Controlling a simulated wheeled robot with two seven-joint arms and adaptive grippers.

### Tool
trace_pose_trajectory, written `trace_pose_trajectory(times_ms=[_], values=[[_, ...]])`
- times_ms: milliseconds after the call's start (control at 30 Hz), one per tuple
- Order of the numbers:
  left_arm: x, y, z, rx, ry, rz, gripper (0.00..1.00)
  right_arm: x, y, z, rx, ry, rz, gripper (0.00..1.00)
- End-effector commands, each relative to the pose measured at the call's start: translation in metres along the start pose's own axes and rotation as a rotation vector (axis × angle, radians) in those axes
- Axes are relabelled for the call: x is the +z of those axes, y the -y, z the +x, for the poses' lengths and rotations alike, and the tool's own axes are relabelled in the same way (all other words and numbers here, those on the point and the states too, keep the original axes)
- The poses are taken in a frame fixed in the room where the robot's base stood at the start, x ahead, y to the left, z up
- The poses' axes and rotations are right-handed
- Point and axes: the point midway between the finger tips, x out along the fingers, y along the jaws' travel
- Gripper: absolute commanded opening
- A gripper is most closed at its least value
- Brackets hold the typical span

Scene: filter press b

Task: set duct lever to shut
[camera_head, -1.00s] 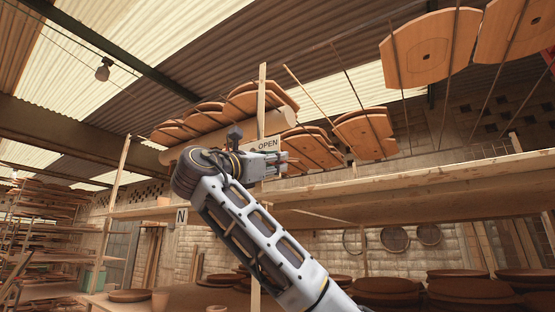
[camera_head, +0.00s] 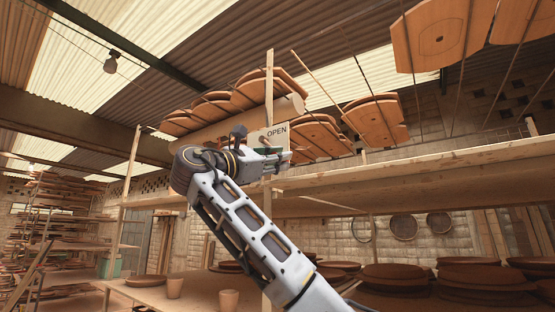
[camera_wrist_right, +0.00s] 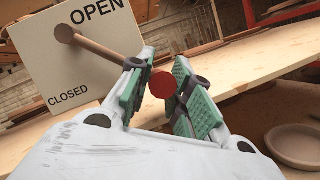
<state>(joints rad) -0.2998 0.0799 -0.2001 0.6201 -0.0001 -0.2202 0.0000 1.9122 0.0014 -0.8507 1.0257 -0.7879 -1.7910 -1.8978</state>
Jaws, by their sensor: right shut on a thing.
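The duct lever is a brown rod (camera_wrist_right: 98,46) with a red round knob (camera_wrist_right: 163,84), seen in the right wrist view. It pivots on a pale plate (camera_wrist_right: 52,66) marked OPEN at the top and CLOSED at the lower left. The rod points right and slightly down from its pivot, toward neither word directly. My right gripper (camera_wrist_right: 160,88) is shut on the lever's knob end, with green pads on both sides. In the head view my right gripper (camera_head: 286,158) is at the plate (camera_head: 274,136), hiding most of the lever. My left gripper is not in view.
A wooden post (camera_head: 270,90) rises beside the plate. A long wooden shelf (camera_head: 420,165) runs to the right, just past my gripper. A round duct (camera_head: 230,130) lies behind the plate. Clay dishes (camera_head: 390,285) stand below, and a bowl (camera_wrist_right: 294,145) shows in the wrist view.

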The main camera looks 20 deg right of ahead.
Motion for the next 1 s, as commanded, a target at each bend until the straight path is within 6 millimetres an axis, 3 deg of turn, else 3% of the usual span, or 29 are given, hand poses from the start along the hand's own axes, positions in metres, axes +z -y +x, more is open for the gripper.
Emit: trace_pose_trajectory(times_ms=[33,67,233,667,1000], values=[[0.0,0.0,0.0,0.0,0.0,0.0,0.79,0.001,0.0,0.0,0.001,0.0,0.001,0.0],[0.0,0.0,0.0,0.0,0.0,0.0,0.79,0.001,0.0,0.0,0.001,0.0,0.001,0.22],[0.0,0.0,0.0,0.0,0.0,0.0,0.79,0.001,0.0,0.0,0.001,0.0,0.0,0.42],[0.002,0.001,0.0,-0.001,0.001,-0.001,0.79,0.0,0.0,-0.003,0.001,0.0,-0.001,0.42],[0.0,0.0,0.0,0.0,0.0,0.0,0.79,0.0,-0.001,-0.035,0.003,0.0,0.0,0.42]])
